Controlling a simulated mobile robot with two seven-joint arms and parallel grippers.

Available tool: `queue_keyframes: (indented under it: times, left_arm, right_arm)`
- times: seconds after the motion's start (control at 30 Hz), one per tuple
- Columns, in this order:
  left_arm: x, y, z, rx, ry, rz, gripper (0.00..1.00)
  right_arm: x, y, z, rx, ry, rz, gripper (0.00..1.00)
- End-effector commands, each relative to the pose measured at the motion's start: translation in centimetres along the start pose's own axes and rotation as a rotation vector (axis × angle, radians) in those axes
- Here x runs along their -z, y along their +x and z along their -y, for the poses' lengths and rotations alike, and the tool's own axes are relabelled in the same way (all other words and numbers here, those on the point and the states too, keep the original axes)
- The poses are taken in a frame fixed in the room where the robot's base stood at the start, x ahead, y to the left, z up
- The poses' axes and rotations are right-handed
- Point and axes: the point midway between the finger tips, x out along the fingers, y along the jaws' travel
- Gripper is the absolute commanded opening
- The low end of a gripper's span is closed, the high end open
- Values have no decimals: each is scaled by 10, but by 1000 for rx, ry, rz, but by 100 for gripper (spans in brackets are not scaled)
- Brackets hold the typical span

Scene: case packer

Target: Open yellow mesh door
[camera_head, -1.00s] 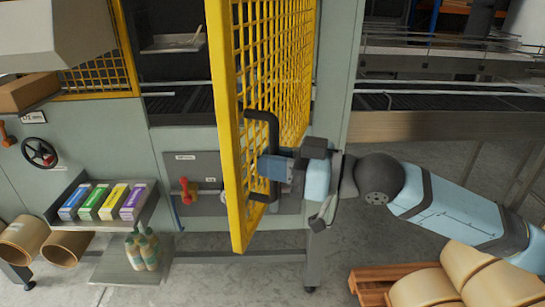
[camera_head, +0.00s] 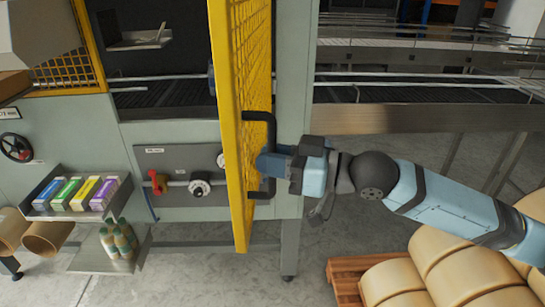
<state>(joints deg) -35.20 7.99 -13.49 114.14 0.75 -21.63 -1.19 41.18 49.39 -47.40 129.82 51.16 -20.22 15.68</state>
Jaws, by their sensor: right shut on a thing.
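The yellow mesh door (camera_head: 233,110) stands swung out from the grey-green machine, seen nearly edge-on. A black bar handle (camera_head: 270,126) is fixed upright on its right side. My right gripper (camera_head: 268,163) is at the handle, its fingers shut on it at mid-height; the fingertips are partly hidden by the handle and door edge. My right arm reaches in from the right. My left gripper is not in view.
The machine opening (camera_head: 165,95) shows left of the door. A red valve handle (camera_head: 158,182) and dark knobs sit on a panel below. A shelf (camera_head: 75,214) of coloured boxes, a lower shelf of bottles, and a pallet (camera_head: 345,275) with tan rolls stand nearby.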

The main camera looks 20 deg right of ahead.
Motion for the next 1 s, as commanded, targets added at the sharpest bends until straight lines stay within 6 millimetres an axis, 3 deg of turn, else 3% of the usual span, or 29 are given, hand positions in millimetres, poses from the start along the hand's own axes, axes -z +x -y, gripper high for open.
queue_keyframes:
  times: [0.63, 0.67, 0.73, 0.77, 1.0]
  left_arm:
    - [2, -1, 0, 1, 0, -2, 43]
    - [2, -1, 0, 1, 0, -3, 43]
    - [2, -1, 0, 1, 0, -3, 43]
    - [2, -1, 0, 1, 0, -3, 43]
    - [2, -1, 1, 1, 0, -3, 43]
  right_arm:
    - [0, 0, -1, 0, 4, 1, 0]
    - [0, 0, -1, 0, 4, 1, 21]
    - [0, 0, -1, 0, 3, 1, 37]
    - [0, 0, -1, 0, 3, 1, 41]
    - [0, 0, -1, 0, 1, 0, 41]
